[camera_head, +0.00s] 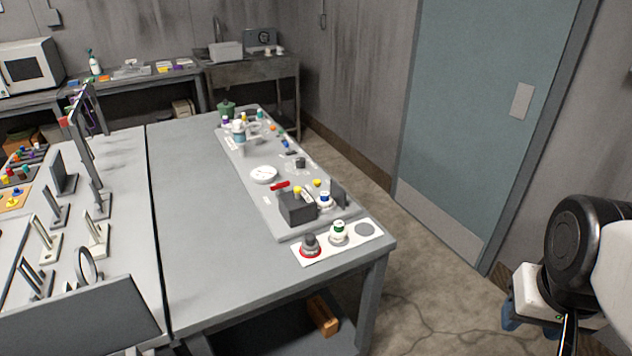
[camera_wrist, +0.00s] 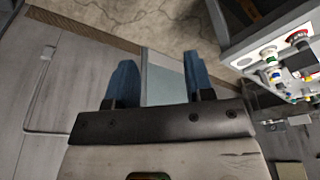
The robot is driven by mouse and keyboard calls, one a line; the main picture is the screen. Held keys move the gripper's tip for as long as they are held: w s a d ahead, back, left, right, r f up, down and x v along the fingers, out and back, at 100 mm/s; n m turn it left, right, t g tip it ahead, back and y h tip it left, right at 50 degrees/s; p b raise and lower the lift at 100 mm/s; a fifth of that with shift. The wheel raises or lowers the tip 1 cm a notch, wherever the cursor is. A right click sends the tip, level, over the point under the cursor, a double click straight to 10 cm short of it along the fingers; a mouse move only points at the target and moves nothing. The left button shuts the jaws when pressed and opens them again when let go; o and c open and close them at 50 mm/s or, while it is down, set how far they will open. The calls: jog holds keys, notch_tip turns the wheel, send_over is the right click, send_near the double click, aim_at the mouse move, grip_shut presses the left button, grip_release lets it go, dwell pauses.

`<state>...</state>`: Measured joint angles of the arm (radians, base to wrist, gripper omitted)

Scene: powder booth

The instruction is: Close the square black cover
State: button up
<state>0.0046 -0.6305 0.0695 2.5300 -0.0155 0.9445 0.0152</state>
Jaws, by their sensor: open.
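A dark, roughly square plate (camera_head: 338,192) stands upright at the right edge of the grey panel on the table. It looks like the square black cover, raised beside a small white-and-blue knob (camera_head: 325,201). A dark grey box (camera_head: 297,208) stands just left of that knob. My gripper (camera_wrist: 158,82) is open and empty, with its two blue fingers spread apart over the floor and wall. In the head view it is at the lower right, off the table and well apart from the plate. I cannot clearly pick out the cover in the wrist view.
The grey panel (camera_head: 245,174) carries several knobs, a white round dial (camera_head: 264,174) and a red handle (camera_head: 280,186). A white strip with a red-ringed knob (camera_head: 310,250) lies at the table's near corner. Floor (camera_head: 440,290) is clear between table and gripper.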

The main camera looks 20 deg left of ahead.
jog(key=shift+w+a+n, duration=0.2)
jog(key=shift+w+n, duration=0.2)
jog(key=c, duration=0.4)
jog(key=w+n, duration=0.1)
jog(key=w+a+n+g+h, duration=0.1)
jog(key=w, duration=0.1)
jog(key=w+a+n+h, duration=0.1)
jog(key=w+n, duration=0.1)
jog(key=shift+a+f+g, duration=0.2)
jog(key=shift+f+g, duration=0.1)
jog(key=shift+f, duration=0.05)
grip_shut()
jog(key=w+a+f+n+t+h, duration=0.3)
jog(key=w+a+n+h, duration=0.5)
jog(key=w+a+n, duration=0.6)
jog(key=a+f+n+t, duration=0.3)
jog(key=a+t, duration=0.1)
jog(key=a, duration=0.9)
jog(key=a+f+n+t, duration=0.3)
jog(key=a+n, duration=0.1)
jog(key=a, duration=0.9)
jog(key=a+f+n+t+y, duration=0.1)
jog(key=a+f+n+t, duration=0.2)
jog(key=a, duration=1)
jog(key=shift+w+n+t, duration=0.15)
jog(key=shift+n+t, duration=0.55)
jog(key=shift+t, duration=0.1)
